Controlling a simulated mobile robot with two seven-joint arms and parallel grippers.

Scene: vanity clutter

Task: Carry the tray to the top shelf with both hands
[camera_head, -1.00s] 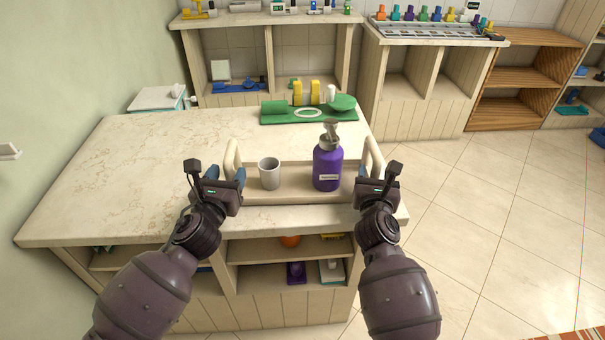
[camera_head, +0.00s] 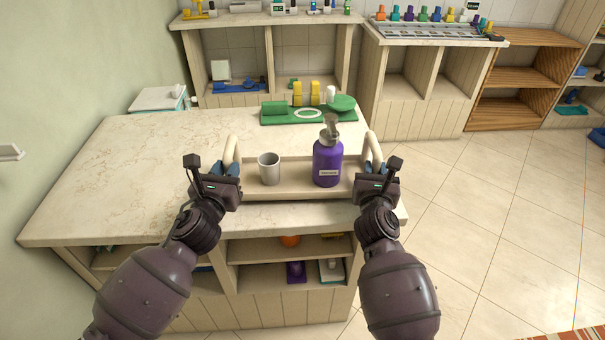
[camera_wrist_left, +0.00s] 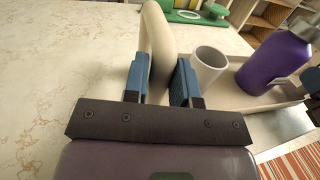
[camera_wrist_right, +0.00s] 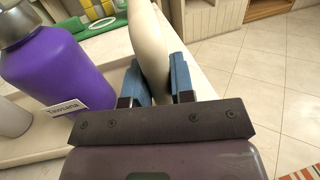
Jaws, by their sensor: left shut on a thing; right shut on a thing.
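The beige tray (camera_head: 290,190) is at the front edge of the marble counter, with a raised loop handle at each end. A grey cup (camera_head: 269,170) stands upright on it, left of a purple pump bottle (camera_head: 327,165). My left gripper (camera_head: 226,168) is shut on the left handle (camera_wrist_left: 158,45), which passes between its blue fingers. My right gripper (camera_head: 373,169) is shut on the right handle (camera_wrist_right: 149,45). The bottle and part of the cup also show in the right wrist view. Whether the tray's underside touches the counter is hard to tell.
A green board (camera_head: 285,117) with yellow and green items lies behind the tray. The counter's left side (camera_head: 110,180) is bare. Shelf units (camera_head: 275,52) stand along the back wall, with a wooden shelf (camera_head: 520,70) at right. Tiled floor is open at right.

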